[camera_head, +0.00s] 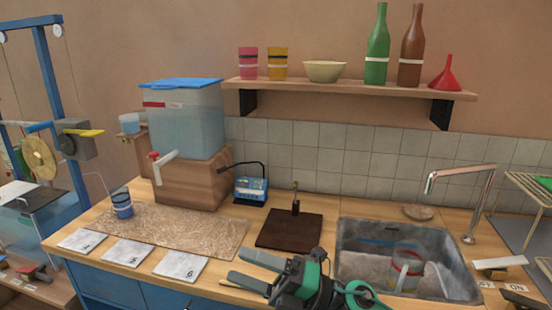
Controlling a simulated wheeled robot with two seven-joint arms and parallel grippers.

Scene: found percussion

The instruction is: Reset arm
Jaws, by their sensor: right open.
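My right gripper (254,273) is in the lower middle of the head view, over the front edge of the wooden counter (225,222). Its two grey fingers point left and stand apart, with nothing between them. It is just right of the numbered white cards and in front of the dark brown board (289,231). My left gripper is not in view.
A sink (356,236) with a clear cup (406,270) and a tall tap (470,185) lies to the right. A water tank (186,125) stands on a wooden block, left. A striped cup (122,203) is on the counter. A shelf (345,88) holds bottles.

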